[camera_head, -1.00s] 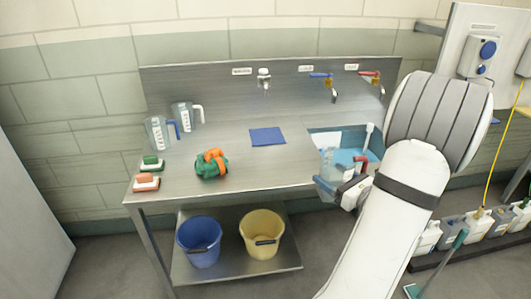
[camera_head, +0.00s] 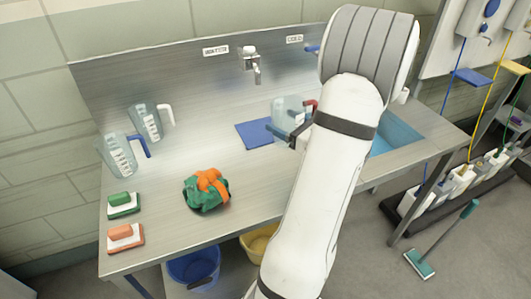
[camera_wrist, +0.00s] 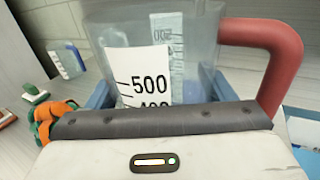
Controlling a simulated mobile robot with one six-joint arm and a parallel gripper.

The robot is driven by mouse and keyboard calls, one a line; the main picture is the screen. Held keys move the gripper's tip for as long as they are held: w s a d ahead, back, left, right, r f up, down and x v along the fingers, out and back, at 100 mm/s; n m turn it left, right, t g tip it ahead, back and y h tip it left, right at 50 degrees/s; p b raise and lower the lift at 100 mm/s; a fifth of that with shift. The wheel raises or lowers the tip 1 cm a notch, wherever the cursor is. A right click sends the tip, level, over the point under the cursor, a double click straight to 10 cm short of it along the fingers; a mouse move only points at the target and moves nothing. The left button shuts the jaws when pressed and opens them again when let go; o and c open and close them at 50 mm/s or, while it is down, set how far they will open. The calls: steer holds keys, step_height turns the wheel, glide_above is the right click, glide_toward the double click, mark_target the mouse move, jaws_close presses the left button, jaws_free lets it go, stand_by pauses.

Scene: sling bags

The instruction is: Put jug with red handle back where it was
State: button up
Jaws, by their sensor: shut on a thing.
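The clear jug with the red handle (camera_wrist: 275,50) fills the wrist view, its white scale label marked 500 facing the camera. In the head view the jug (camera_head: 288,108) is partly hidden behind my arm, over or near the blue cloth (camera_head: 258,135). My gripper (camera_head: 296,131) is shut on this jug; its blue fingers sit on either side of the jug body in the wrist view. I cannot tell whether the jug touches the counter. A jug with a blue handle (camera_head: 122,153) and a jug with a white handle (camera_head: 147,121) stand at the counter's left back.
A green and orange cloth bundle (camera_head: 206,190) lies mid-left on the steel counter (camera_head: 165,212). A green brush (camera_head: 123,204) and an orange brush (camera_head: 125,237) lie at the left edge. A tap (camera_head: 250,62) juts from the backsplash.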

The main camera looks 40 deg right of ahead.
steer(key=f, duration=0.3)
steer(key=w+f, duration=0.1)
steer(key=f, duration=0.1)
steer(key=shift+a+f, duration=0.1)
steer(key=shift+f, duration=0.15)
steer(key=shift+s+f, duration=0.1)
steer(key=shift+f, duration=2.1)
steer(key=shift+f, duration=0.1)
steer(key=o, duration=1.2)
steer(key=shift+c, duration=0.2)
steer(key=shift+r, duration=0.2)
steer(key=s, duration=0.4)
steer(key=s+d+b, duration=0.1)
steer(key=s, duration=0.7)
steer(key=shift+d+f+b, duration=0.1)
steer(key=shift+d+b, duration=0.15)
steer(key=shift+b, duration=0.05)
